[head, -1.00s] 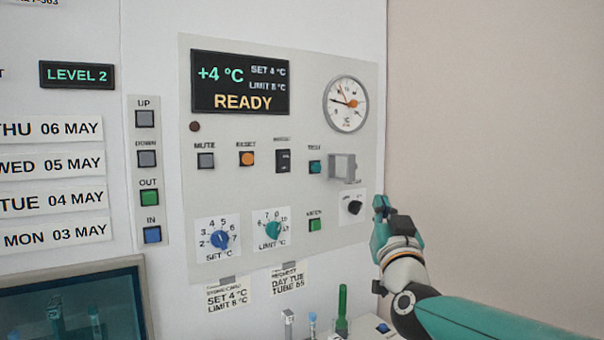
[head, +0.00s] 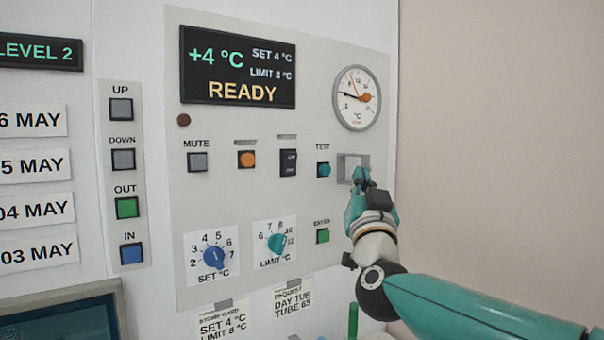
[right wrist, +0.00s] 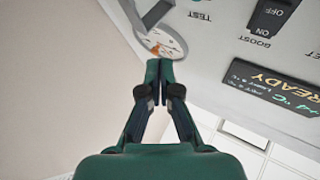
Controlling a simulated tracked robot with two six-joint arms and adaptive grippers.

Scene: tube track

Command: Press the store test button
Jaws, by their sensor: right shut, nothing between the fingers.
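The teal test button (head: 323,170) sits under the TEST label on the light grey control panel (head: 215,140), left of a grey square frame (head: 345,162). My right gripper (head: 361,175) is shut and empty, in front of the lower right of this frame and to the right of the button. I cannot tell whether its tips touch the panel. In the right wrist view the shut fingertips (right wrist: 159,70) appear below the round dial (right wrist: 160,45), and the TEST label shows upside down. My left gripper is not in view.
The display (head: 238,66) reads +4 °C and READY. An orange button (head: 247,160), a black switch (head: 288,162) and a green button (head: 322,236) are nearby. Two knobs, the blue one (head: 213,257) and the teal one (head: 277,243), sit lower. A plain wall is on the right.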

